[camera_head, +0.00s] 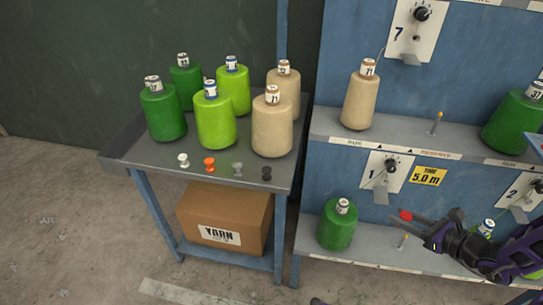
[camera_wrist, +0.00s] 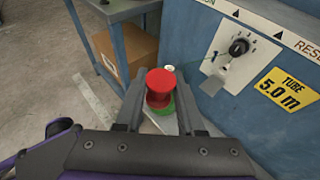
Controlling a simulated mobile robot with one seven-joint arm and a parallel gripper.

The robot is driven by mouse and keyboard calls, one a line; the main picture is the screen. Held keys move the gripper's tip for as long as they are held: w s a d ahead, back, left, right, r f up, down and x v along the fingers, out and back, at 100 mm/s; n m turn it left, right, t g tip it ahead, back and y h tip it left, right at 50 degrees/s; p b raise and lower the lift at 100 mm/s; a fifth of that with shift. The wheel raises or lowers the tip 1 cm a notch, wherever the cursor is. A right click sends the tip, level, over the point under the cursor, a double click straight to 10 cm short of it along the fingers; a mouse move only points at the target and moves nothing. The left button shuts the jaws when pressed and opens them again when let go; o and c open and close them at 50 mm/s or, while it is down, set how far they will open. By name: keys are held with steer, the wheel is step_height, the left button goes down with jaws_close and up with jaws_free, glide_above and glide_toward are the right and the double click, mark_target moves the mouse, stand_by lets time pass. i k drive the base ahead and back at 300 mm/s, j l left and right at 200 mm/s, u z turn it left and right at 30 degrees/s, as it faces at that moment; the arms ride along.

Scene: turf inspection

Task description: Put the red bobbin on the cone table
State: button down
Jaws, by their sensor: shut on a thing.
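My gripper (camera_head: 412,224) is in front of the blue machine, right of the cone table, shut on the red bobbin (camera_head: 405,215). In the wrist view, the red bobbin (camera_wrist: 159,87) sits between the two fingers of my gripper (camera_wrist: 160,98). The grey cone table (camera_head: 122,158) stands at the left. It bears dark green, lime green and beige cones. Along its front edge stand a white bobbin (camera_head: 183,160), an orange bobbin (camera_head: 209,164), a grey bobbin (camera_head: 237,169) and a black bobbin (camera_head: 266,173). The table's leg and lower part show in the wrist view (camera_wrist: 105,45).
The blue machine's shelves (camera_head: 318,240) are at the right. A green cone (camera_head: 337,225) stands on the lower shelf, a beige cone (camera_head: 360,98) on the upper. A yarn box (camera_head: 225,212) is under the table. Free tabletop shows at the left and around the small bobbins.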

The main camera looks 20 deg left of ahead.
mark_target(137, 157)
steer(key=k+j+z, duration=0.1)
steer(key=j, duration=0.25)
steer(key=k+j+z, duration=0.1)
steer(key=j, duration=0.2)
steer(key=k+j, duration=0.1)
steer(key=j, duration=0.25)
steer(key=k+j+z, duration=0.15)
steer(key=j, duration=0.2)
steer(key=k+j+z, duration=0.15)
steer(key=j, duration=0.25)
steer(key=j+z, duration=0.1)
steer(key=j, duration=0.3)
steer(key=k+j+z, duration=0.15)
steer(key=j, duration=0.25)
steer(key=k+j+z, duration=0.1)
steer(key=j, duration=0.25)
steer(key=k+j+z, duration=0.15)
steer(key=k+j, duration=0.1)
steer(key=j, duration=0.2)
steer(key=k+j+z, duration=0.15)
steer(key=j, duration=0.4)
steer(key=j+z, duration=0.15)
steer(key=j, duration=0.3)
steer(key=k+j+z, duration=0.1)
steer(key=j, duration=0.4)
steer(key=j+z, duration=0.15)
steer(key=j, duration=0.3)
steer(key=k, duration=0.05)
